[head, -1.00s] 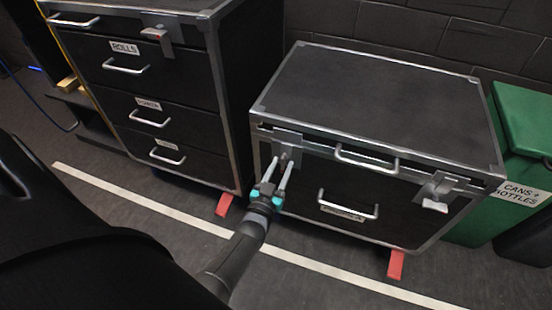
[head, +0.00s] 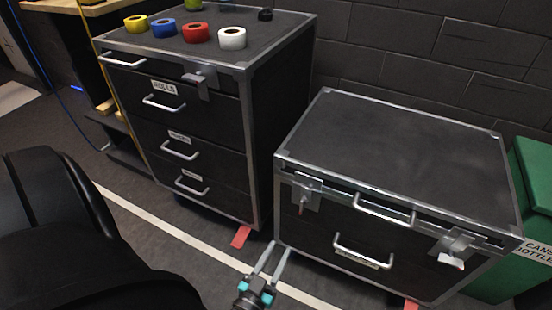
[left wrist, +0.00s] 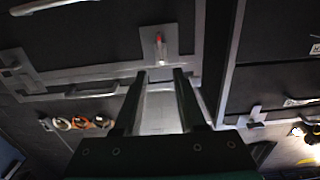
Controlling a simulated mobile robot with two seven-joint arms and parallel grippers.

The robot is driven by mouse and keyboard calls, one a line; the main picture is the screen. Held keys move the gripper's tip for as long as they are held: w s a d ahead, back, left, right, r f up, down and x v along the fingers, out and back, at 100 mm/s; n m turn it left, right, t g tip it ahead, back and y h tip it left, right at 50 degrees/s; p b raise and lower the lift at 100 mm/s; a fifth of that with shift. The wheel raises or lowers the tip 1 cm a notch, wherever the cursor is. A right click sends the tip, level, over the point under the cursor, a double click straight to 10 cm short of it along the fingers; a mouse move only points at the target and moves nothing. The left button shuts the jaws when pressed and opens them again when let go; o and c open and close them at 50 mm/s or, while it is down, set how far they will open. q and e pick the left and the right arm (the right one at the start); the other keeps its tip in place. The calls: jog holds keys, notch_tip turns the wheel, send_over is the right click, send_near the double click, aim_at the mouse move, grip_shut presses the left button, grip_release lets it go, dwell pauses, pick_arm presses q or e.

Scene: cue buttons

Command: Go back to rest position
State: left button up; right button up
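My left gripper (head: 270,262) is low in the head view, in front of the left edge of the low black case (head: 400,135). Its two grey fingers are apart with nothing between them. The case's left latch (head: 304,192) is above the fingertips and apart from them. In the left wrist view the fingers (left wrist: 160,78) also stand apart, and a latch with a red part (left wrist: 160,48) shows beyond them. My right gripper is not in view.
A tall black drawer cabinet (head: 275,120) stands left of the case, with yellow, blue, red and white tape rolls on top. A green bin (head: 535,170) stands at the right. Red feet stick out at the floor. Open floor with a white line (head: 150,222) lies in front.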

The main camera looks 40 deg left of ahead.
pick_arm(q)
jog(key=shift+s, duration=0.25)
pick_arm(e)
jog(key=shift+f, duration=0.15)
pick_arm(q)
jog(key=s+d+f+m+g+h+p, duration=0.35)
jog(key=s+f+g+p, duration=0.25)
jog(key=f+g, duration=0.3)
jog(key=s+a+f+g+p, duration=0.1)
jog(key=s+f+g+p, duration=0.1)
jog(key=s, duration=0.5)
jog(key=s+a+f+m+g+p, duration=0.1)
jog(key=s+a+f+g+p, duration=0.1)
jog(key=s, duration=0.5)
jog(key=shift+f+g, duration=0.5)
jog(key=shift+g, duration=0.7)
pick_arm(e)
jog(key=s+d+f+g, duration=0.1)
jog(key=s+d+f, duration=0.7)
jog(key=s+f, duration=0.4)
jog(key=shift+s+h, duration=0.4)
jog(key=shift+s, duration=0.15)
pick_arm(q)
jog(key=shift+m, duration=0.25)
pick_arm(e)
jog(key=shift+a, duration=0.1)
